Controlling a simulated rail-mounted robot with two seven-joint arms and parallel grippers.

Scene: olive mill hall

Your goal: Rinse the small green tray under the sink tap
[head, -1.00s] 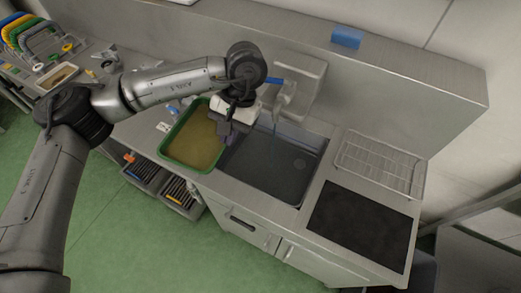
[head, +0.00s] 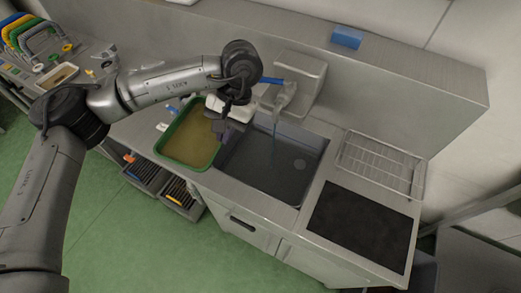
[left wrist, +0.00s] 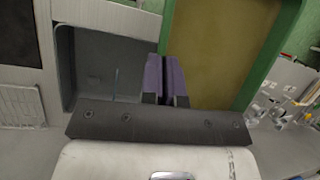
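The green tray (head: 163,148) has a green rim and an olive-brown inside. It is left of the sink basin (head: 285,165), partly past the counter's front edge; I cannot tell whether it rests on the counter. My left gripper (head: 221,136) is at the tray's sink-side edge. In the left wrist view, its purple fingers (left wrist: 165,60) are close together on the green rim of the tray (left wrist: 262,65). The sink tap (head: 283,97), with a blue lever, stands behind the basin, and a thin bluish stream falls from it, right of the tray. My right gripper is not in view.
A wire rack (head: 380,163) and a dark mat (head: 361,226) lie right of the sink. A blue sponge-like block (head: 347,38) is on the back ledge. Bins (head: 148,174) stand below the counter at left. A small tray (head: 57,76) and tools lie at far left.

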